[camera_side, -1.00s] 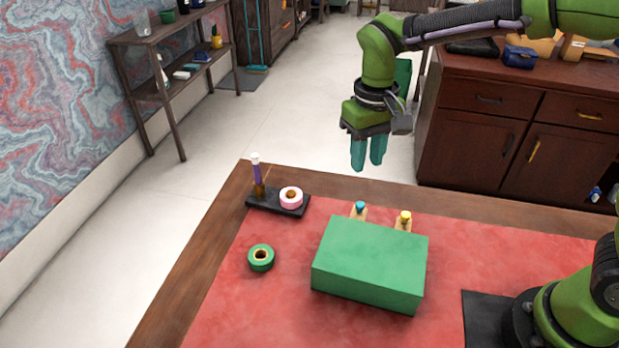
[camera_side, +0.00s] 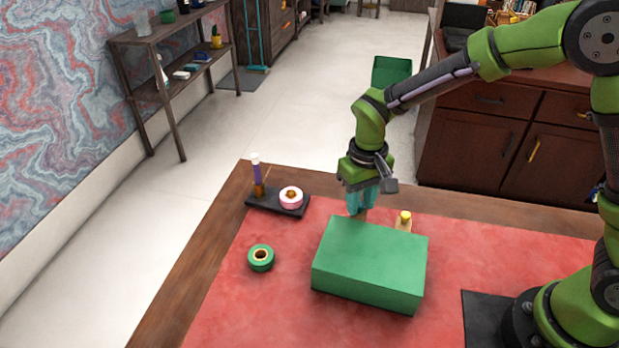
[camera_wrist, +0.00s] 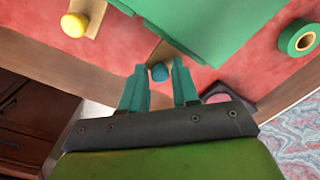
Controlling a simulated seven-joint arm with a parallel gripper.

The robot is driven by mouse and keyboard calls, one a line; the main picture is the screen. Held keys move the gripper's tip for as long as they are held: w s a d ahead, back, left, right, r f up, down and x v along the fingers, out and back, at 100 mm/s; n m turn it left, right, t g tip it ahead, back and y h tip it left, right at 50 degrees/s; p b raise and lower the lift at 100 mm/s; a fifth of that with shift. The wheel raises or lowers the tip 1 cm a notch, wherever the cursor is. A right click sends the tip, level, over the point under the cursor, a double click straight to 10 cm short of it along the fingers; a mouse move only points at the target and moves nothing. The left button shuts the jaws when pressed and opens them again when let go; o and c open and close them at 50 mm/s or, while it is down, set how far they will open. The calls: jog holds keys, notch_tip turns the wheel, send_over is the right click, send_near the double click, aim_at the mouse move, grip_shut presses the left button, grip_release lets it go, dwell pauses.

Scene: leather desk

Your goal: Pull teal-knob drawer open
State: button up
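The green drawer box (camera_side: 368,265) sits on the red desk mat, with its drawer fronts on the far side from the side camera. The teal knob (camera_wrist: 159,72) shows in the wrist view on a light wooden drawer front, just beyond and between my fingertips. My gripper (camera_wrist: 158,75) is open, its two teal fingers apart with the knob in the gap. In the side view my gripper (camera_side: 358,205) points down behind the box and hides the teal knob. The yellow knob (camera_side: 405,216) is on the neighbouring drawer to the right; it also shows in the wrist view (camera_wrist: 74,25).
A green tape roll (camera_side: 261,258) lies left of the box. A dark tray (camera_side: 262,202) holds a pink roll (camera_side: 291,197) and an upright purple-and-white item (camera_side: 256,175). The mat left of and in front of the box is mostly clear.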

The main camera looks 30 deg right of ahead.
grip_shut()
jog(key=w+d, duration=0.2)
jog(key=d, duration=0.1)
jog(key=w+d, duration=0.3)
jog(key=shift+w+d, duration=0.2)
jog(key=shift+o, duration=0.4)
grip_release()
jog(key=shift+r, duration=0.15)
notch_tip(320, 180, up, 17)
